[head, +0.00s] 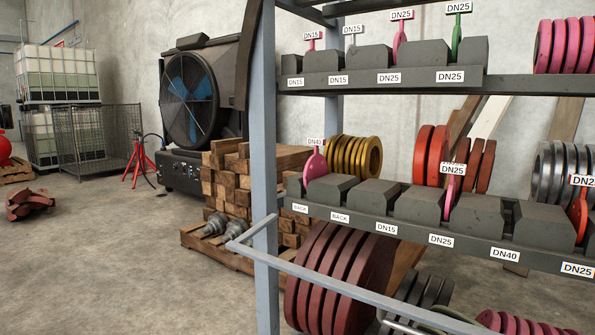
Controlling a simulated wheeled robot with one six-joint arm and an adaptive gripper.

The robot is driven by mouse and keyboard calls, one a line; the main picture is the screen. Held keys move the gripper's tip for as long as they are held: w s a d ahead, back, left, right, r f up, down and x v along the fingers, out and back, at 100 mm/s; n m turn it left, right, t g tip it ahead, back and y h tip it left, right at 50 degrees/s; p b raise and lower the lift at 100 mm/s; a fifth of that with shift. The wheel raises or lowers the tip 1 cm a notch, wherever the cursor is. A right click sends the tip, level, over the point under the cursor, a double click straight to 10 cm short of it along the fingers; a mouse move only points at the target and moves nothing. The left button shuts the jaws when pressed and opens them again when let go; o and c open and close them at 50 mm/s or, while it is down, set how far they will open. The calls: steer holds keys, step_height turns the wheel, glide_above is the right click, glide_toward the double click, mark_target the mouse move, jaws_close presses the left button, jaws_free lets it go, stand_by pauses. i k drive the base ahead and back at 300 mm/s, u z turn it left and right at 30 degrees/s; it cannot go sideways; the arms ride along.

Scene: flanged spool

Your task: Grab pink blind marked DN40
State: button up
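The pink blind marked DN40 (315,163) stands upright at the left end of the rack's middle shelf. Its white DN40 tag (314,142) is on top. Its lower edge is hidden by the dark grey holder blocks, above a label reading BACK (300,208). Another pink blind (453,184), tagged DN25, stands further right on the same shelf. A pink blind tagged DN25 (401,45) and a small pink one tagged DN15 (311,46) are on the upper shelf. My gripper is not in this view.
A grey rack post (265,130) rises left of the DN40 blind. A light grey rail (330,283) crosses below the middle shelf. Gold rings (354,156) sit behind the blind. Stacked timber (250,175) and a fan (195,95) stand behind left. The left floor is mostly clear.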

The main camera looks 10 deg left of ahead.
mark_target(318, 169)
steer(key=u, duration=2.2)
steer(key=i, duration=3.3)
steer(key=z, duration=4.05)
